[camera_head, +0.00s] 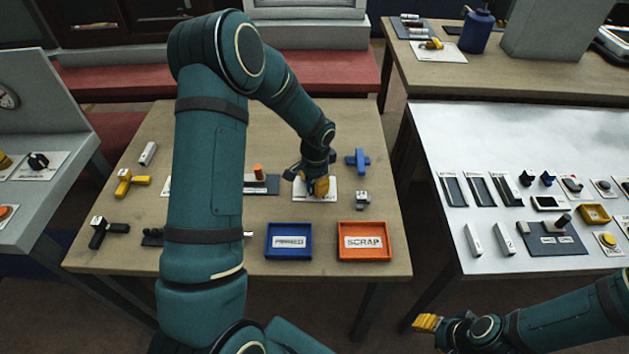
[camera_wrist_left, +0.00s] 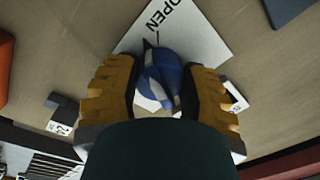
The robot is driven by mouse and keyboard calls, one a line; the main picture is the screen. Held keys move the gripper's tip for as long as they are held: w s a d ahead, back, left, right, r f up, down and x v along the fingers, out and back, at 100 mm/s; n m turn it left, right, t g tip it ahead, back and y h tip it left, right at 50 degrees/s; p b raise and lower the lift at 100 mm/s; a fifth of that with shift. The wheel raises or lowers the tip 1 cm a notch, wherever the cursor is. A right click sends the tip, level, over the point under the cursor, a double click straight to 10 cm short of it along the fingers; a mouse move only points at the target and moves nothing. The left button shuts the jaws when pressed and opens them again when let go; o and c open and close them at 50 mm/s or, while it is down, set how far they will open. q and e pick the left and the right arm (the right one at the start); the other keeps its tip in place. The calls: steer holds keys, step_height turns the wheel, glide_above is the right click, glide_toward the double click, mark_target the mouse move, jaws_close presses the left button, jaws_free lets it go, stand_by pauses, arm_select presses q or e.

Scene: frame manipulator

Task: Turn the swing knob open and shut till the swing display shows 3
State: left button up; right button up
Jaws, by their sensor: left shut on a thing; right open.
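The swing knob (camera_wrist_left: 160,78) is blue and stands on a white card (camera_wrist_left: 205,45) with the word OPEN on it, seen in the left wrist view. My left gripper (camera_wrist_left: 162,95) has its yellow fingers on both sides of the knob and is shut on it. In the head view my left gripper (camera_head: 318,186) is over the card (camera_head: 301,195) and hides the knob. A small grey block (camera_head: 361,200) with a white labelled face stands right of the card; its marking is too small to read surely. My right gripper (camera_head: 428,322) is open and empty at the lower right.
A blue tray (camera_head: 289,256) and an orange SCRAP tray (camera_head: 364,257) lie at the table's front. A blue piece (camera_head: 357,160) and a yellow piece (camera_head: 131,183) lie on the wooden table. A white table (camera_head: 440,235) with several parts stands at right.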

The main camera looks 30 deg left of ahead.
arm_select(q)
steer(key=shift+s+f+m+p, duration=0.15)
steer(key=shift+m+p, duration=0.35)
steer(key=shift+m, duration=1.6)
steer(key=o, duration=1.2)
steer(key=shift+r, duration=0.3)
step_height(320, 180, up, 12)
steer(key=shift+s+d+f, duration=0.1)
steer(key=shift+d+f, duration=0.05)
steer(key=shift+f, duration=0.05)
